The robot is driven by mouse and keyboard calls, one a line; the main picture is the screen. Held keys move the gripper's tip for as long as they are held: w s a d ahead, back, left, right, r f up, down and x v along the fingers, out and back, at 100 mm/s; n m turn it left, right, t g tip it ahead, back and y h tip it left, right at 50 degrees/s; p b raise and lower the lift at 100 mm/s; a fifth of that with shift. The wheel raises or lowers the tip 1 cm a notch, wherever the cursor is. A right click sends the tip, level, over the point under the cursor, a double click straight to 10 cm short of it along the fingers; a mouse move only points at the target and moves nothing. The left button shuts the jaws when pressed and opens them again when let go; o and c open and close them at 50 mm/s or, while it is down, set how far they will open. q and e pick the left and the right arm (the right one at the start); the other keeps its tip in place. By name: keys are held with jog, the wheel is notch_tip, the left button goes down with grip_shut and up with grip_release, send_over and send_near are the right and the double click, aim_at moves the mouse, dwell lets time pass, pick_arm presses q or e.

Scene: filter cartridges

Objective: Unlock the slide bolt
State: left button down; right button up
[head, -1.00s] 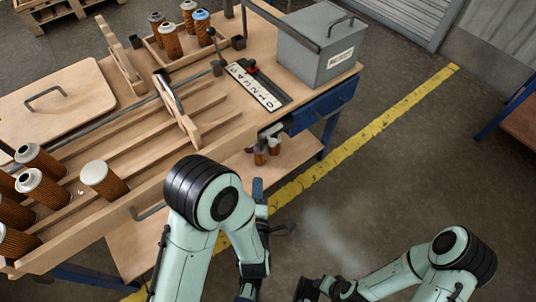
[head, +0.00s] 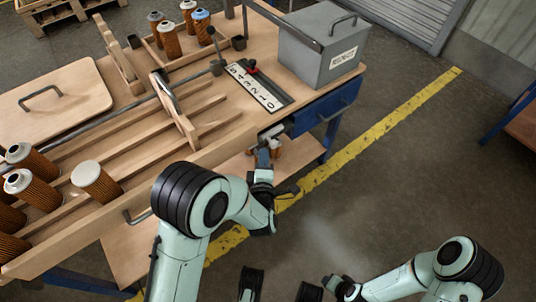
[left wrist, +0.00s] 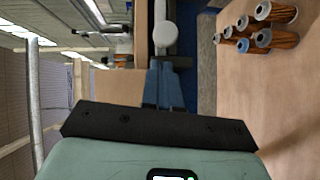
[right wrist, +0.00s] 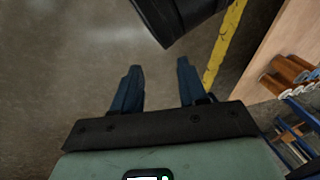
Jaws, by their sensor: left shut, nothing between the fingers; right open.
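The slide bolt (head: 274,131) appears as a pale grey rounded piece at the front right corner of the wooden bench, by the blue drawer. In the left wrist view a pale grey rounded knob (left wrist: 165,36) on a dark mount lies just ahead of my fingertips. My left gripper (head: 263,157) is shut and empty, just below the bolt; its blue fingers (left wrist: 163,72) are together. Whether they touch it I cannot tell. My right gripper (right wrist: 155,82) is open and empty over bare floor, away from the bench.
A grey lidded box (head: 320,50) and a numbered scale plate (head: 253,87) with a red pointer are on the bench above the bolt.

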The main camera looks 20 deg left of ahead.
aim_at(269, 140)
pick_arm(q)
jog(key=shift+w+d+f, duration=0.15)
jog(key=shift+w+d, duration=0.35)
jog(key=shift+w, duration=0.3)
pick_arm(e)
jog(key=shift+w+d+f, duration=0.15)
jog(key=shift+w, duration=0.05)
pick_arm(q)
jog(key=w+d, duration=0.1)
jog(key=w, duration=0.1)
jog(key=w+d+b, duration=0.1)
jog(key=d, duration=0.1)
jog(key=shift+w+b, duration=0.3)
jog(key=shift+w, duration=0.05)
pick_arm(e)
jog(key=shift+w+d+f, duration=0.1)
jog(key=shift+d+f, duration=0.1)
jog(key=shift+f, duration=0.3)
jog(key=shift+w+d+f, duration=0.1)
jog(key=shift+d+f, duration=0.1)
jog(key=shift+f, duration=0.25)
jog(key=shift+s, duration=0.1)
